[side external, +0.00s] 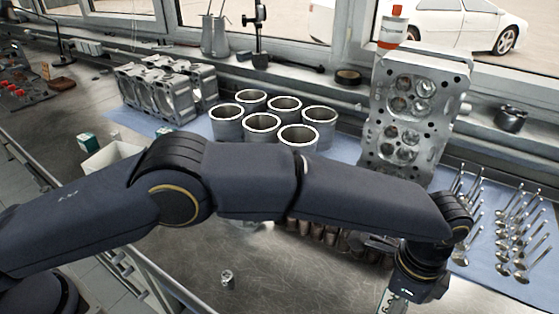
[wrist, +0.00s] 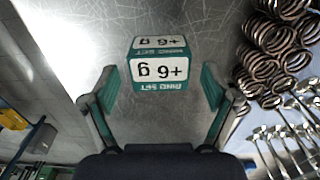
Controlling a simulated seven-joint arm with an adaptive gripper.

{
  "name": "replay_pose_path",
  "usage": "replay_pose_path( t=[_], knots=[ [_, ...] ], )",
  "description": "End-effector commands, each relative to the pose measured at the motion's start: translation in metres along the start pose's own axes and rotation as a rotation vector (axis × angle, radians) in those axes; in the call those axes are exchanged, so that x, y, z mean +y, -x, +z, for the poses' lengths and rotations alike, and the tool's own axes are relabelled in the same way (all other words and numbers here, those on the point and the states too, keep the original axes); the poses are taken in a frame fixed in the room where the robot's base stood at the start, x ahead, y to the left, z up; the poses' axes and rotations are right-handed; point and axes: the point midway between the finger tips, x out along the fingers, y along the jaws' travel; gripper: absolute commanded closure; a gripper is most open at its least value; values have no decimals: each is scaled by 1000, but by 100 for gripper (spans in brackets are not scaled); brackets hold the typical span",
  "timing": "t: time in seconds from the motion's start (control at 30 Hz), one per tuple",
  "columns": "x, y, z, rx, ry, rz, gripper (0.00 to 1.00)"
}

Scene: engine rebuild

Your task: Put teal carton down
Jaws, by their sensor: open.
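The teal carton (wrist: 160,66) has a white label reading "+6 g" and "RING SET", upside down in the wrist view. It appears to stand on the bare metal bench. My gripper (wrist: 159,88) is open, with one finger on each side of the carton and visible gaps between them. In the side external view my gripper (side external: 392,302) is low at the bottom edge, partly cut off by the frame, and I cannot make out the carton there.
Several valve springs (wrist: 268,65) and rows of valves (wrist: 292,142) lie right of the carton. A cylinder head (side external: 414,112), cylinder liners (side external: 228,130) and a white box (side external: 112,158) stand farther back. A small metal part (side external: 227,278) sits on open bench.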

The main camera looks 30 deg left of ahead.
Motion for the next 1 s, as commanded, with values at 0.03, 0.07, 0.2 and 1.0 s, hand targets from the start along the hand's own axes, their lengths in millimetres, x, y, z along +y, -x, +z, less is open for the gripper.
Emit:
replay_pose_path(
  t=[0.03, 0.07, 0.2, 1.0],
  knots=[
    [-1, 10, -1, 4, 1, -3, 13],
    [-1, 16, 0, 4, 1, -3, 13],
    [-1, 49, 0, 4, 1, -3, 13],
    [-40, 250, 213, 136, 583, -140, 13]
  ],
)
